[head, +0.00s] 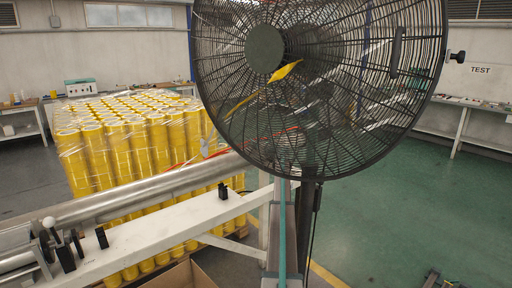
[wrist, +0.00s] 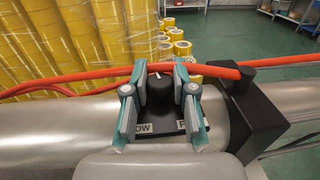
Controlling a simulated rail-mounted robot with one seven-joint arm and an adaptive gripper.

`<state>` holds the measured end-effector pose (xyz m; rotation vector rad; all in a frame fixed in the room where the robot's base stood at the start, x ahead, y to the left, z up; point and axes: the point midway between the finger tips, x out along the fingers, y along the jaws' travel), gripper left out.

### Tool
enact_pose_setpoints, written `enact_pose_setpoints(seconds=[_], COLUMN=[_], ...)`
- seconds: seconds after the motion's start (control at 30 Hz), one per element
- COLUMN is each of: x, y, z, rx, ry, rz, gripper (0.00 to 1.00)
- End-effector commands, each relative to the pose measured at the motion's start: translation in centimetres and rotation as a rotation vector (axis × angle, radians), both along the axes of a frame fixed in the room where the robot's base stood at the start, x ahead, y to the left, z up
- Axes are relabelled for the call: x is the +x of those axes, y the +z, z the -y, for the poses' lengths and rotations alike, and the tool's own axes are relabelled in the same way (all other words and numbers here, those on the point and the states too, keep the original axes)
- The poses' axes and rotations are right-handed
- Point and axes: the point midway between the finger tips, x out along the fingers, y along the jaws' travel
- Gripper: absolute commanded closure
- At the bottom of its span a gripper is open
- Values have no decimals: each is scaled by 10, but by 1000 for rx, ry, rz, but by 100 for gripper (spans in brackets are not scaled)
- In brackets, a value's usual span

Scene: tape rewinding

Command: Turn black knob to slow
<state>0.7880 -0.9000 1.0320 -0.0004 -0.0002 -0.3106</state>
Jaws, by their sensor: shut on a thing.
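The black knob (wrist: 160,86) stands on a dark plate in the middle of the wrist view, with a small white mark near its top. My gripper (wrist: 160,73) has its two teal-and-grey fingers on either side of the knob and is shut on it. A white label ending in "OW" (wrist: 141,128) shows at the plate's lower left. A second label (wrist: 189,126), mostly hidden by the right finger, shows at its lower right. My gripper does not show in the head view, and I cannot make out the knob there.
A red hose (wrist: 100,78) runs behind the fingers to a black block (wrist: 255,110) on the right. A silver roller (wrist: 50,125) lies below. In the head view, a large black fan (head: 320,120) blocks the centre-right, and wrapped yellow rolls (head: 130,150) stand on the left.

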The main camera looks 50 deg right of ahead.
Motion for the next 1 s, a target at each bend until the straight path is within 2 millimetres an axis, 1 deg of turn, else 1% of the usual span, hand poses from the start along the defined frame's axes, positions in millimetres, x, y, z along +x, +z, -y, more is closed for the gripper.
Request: enact_pose_setpoints(seconds=[0.03, 0.2, 0.4, 0.6, 0.97, 1.0], x=[0, 1, 0, 0, 0, 0], y=[-3, -3, -1, 0, 0, 0], z=[4, 3, 2, 1, 0, 0], rx=[0, 0, 0, 0, 0, 0], ry=[33, 143, 225, 259, 263, 263], rz=[1, 0, 0, 0, 0, 0], gripper=[100, 100, 100, 100, 100, 71])
